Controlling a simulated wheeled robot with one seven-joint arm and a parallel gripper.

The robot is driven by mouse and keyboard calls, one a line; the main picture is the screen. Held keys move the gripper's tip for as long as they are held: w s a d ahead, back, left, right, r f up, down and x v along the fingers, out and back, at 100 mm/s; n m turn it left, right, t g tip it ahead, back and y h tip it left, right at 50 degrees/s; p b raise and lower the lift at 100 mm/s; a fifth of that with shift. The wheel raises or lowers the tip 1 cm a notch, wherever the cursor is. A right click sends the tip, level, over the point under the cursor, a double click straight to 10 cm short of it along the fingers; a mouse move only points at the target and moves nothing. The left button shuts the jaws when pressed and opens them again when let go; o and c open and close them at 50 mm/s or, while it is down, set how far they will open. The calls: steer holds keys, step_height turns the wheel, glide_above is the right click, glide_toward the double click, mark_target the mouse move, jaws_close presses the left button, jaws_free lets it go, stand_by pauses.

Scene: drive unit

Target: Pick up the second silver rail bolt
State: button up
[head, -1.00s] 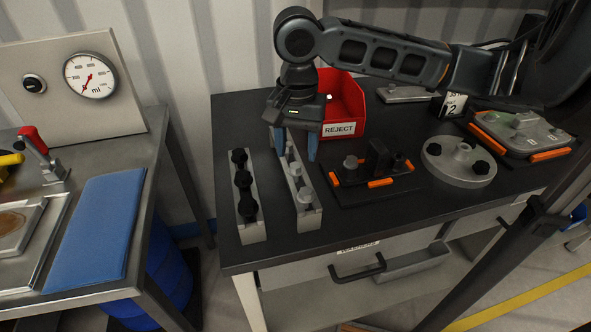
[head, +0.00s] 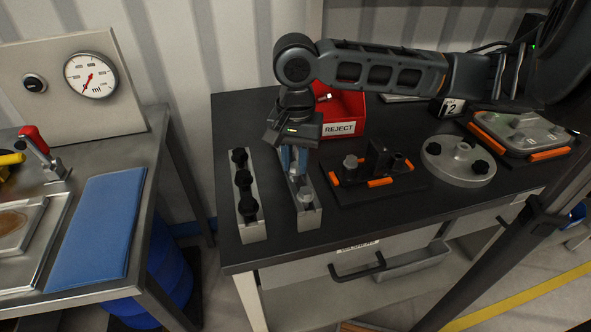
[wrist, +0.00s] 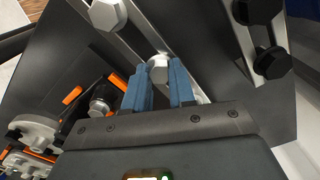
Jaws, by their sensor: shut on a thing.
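The silver rail (head: 311,215) stands on the dark bench top, with silver hex-headed bolts along it. The front silver bolt (head: 305,196) is in plain view near the rail's front end, and it also shows at the top of the wrist view (wrist: 108,15). My gripper (head: 294,172) points down over the rail, behind that front bolt. Its blue fingers are shut on the second silver bolt (wrist: 158,67), whose head shows between the fingertips in the wrist view. The bolt appears to be still at the rail. The rail behind the fingers is mostly hidden.
A parallel rail of black bolts (head: 250,230) stands close on the left. A black fixture plate with orange clips (head: 345,191) lies on the right, then a round flange (head: 459,173). The red REJECT bin (head: 349,107) is behind. The front-left bench corner is clear.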

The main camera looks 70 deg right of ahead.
mark_target(295, 165)
jaws_close()
steer(key=shift+r, duration=0.15)
steer(key=shift+r, duration=0.65)
step_height(295, 165, up, 3)
steer(key=shift+f, duration=0.2)
steer(key=s+d+r+b, duration=0.1)
steer(key=s+d+r, duration=0.6)
steer(key=s+d, duration=0.1)
steer(key=shift+d+r, duration=0.2)
steer(key=shift+d, duration=0.05)
